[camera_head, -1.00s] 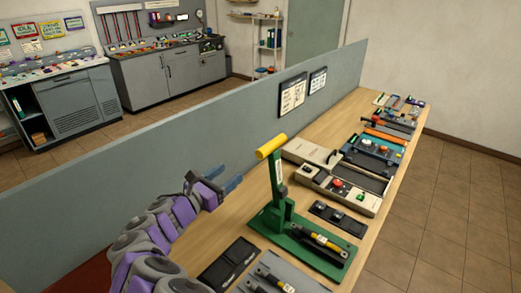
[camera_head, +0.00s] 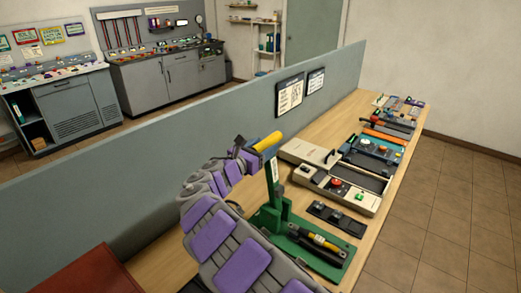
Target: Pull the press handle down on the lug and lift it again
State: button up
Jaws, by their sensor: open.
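The green press (camera_head: 307,257) stands on the wooden bench, its green lever upright with a yellow handle (camera_head: 268,142) on top. My gripper (camera_head: 249,152) is open at the left end of the yellow handle. Its fingers appear to be around or beside that end; contact cannot be told. A black piece with a yellow band (camera_head: 322,241) lies on the press base; the lug itself is too small to make out. My arm hides the press's lower left side.
A grey partition (camera_head: 150,175) runs along the bench's left side. A beige case (camera_head: 310,150) stands just behind the press, and a dark plate (camera_head: 337,219) lies to its right. More devices line the bench toward the back. Open floor lies right of the bench.

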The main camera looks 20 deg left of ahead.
jog(key=shift+w+d, duration=0.1)
jog(key=shift+a+f, duration=0.1)
jog(key=shift+a, duration=0.6)
jog(key=shift+c, duration=0.8)
jog(key=shift+d, duration=0.4)
jog(key=c, duration=0.5)
jog(key=shift+a, duration=0.1)
grip_shut()
